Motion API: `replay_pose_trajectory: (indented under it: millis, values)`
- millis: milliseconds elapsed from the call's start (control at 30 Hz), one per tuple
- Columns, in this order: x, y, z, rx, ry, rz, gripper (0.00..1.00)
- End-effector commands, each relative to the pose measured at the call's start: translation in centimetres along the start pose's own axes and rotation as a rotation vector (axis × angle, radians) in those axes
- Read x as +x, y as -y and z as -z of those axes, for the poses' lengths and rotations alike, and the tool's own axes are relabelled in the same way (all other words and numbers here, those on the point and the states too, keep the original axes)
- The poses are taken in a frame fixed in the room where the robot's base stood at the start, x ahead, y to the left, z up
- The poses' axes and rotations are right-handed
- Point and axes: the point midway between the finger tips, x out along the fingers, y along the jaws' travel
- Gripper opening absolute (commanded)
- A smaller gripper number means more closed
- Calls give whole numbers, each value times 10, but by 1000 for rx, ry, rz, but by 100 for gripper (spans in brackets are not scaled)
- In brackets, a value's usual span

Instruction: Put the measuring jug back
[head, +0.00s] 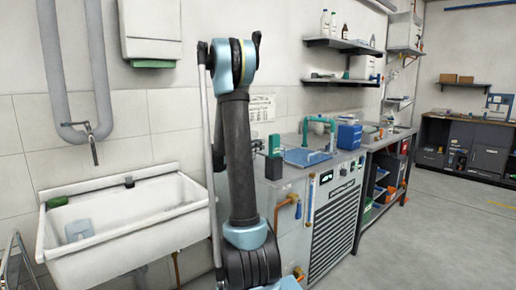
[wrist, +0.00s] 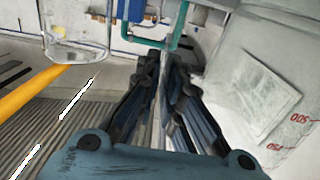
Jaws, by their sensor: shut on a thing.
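The measuring jug (wrist: 248,50) is a large pale, whitish vessel with red scale marks, filling the right side of the wrist view. The red numbers read upside down there. My gripper (wrist: 168,72) shows in the middle of the wrist view, its dark fingers close together beside the jug's body. It is shut on the jug; the exact part between the fingers is hard to make out. In the head view my arm reaches down past the bottom edge, so gripper and jug are out of sight there.
A white sink (head: 125,228) with a pale object (head: 78,230) inside is at left. A grey machine (head: 335,225) with a front grille stands right of my arm, with a blue container (head: 349,135) on top. Open floor (head: 440,240) lies at right.

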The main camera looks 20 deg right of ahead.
Motion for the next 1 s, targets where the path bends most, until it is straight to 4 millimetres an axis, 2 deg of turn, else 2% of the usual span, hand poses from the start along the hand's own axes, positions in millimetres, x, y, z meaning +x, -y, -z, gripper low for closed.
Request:
replay_pose_trajectory:
  millis: [267, 300, 367, 400, 767, 867, 1000]
  values:
    - [0, 0, -1, 0, 0, 0, 0]
    - [0, 0, -2, 0, 0, 0, 12]
    - [0, 0, -1, 0, 0, 0, 25]
    - [0, 0, -1, 0, 0, 0, 28]
    - [1, -1, 0, 0, 0, -1, 28]
    - [-6, 0, 0, 0, 0, 1, 28]
    - [-26, 0, 0, 0, 0, 2, 28]
